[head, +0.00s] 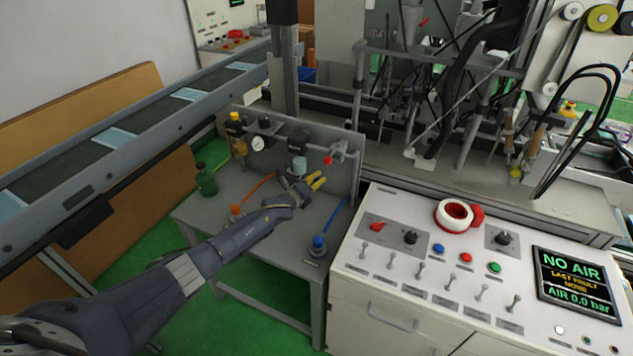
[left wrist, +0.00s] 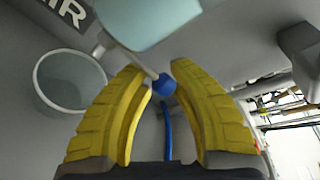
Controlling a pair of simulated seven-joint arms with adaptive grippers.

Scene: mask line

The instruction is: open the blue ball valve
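A blue fitting (head: 318,243) stands on the front right of the grey metal bench, with a blue hose (head: 336,219) running up from it. A pale blue part (head: 299,163) sits on the bench's back panel, beside my left gripper. My left gripper (head: 320,180) is in front of that panel, its yellow fingers apart and empty. In the left wrist view, a small blue piece (left wrist: 164,85) at the end of a grey rod shows between the fingers (left wrist: 158,72), with blue hose below it. I cannot tell whether it touches them. My right gripper is out of view.
The grey bench (head: 259,250) carries a gauge (head: 257,143), a red knob (head: 328,160), an orange hose (head: 262,186) and a green bottle (head: 206,180). A white control console (head: 400,305) stands close on the right; its screen (head: 576,283) reads NO AIR, 0.0 bar. A conveyor runs behind left.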

